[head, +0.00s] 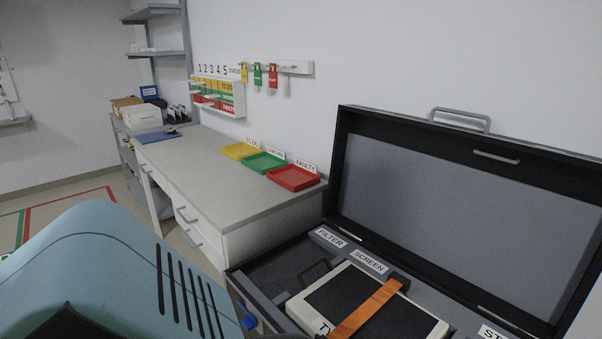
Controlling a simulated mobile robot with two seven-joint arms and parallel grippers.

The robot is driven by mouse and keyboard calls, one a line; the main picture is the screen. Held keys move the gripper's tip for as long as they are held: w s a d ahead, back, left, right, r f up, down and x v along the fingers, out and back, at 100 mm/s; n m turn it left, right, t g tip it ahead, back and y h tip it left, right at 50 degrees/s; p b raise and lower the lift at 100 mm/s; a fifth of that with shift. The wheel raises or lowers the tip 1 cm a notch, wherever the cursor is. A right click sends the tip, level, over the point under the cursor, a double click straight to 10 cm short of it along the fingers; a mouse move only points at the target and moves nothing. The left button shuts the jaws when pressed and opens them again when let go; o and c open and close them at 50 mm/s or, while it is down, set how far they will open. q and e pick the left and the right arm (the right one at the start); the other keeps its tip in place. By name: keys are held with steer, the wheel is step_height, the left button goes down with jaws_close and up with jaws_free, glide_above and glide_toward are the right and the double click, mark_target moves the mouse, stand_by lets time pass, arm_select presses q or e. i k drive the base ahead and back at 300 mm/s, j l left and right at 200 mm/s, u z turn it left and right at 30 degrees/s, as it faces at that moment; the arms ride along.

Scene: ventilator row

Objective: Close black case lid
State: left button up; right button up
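The black case (240,279) stands at the lower right in the head view, with its lid (444,199) raised at the back, near the wall. The lid has a grey inner panel, a handle (461,118) on its top edge and a second bar handle (496,157) on its inner side. Inside the case, a white-framed device with a dark screen (345,299) lies under an orange strap (368,308). Labels read FILTER and SCREEN. Neither gripper shows in the head view. The case's front and right parts are cut off by the picture's edge.
A grey-topped desk (203,168) with drawers stands left of the case. Yellow (240,151), green (264,163) and red (293,178) trays sit on its back edge. A light-blue rounded body (95,255) fills the lower left. Open floor shows at far left.

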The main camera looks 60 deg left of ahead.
mark_target(513, 227)
steer(key=u, duration=1.05)
steer(key=k+j+z, duration=0.3)
steer(key=i+l, duration=0.1)
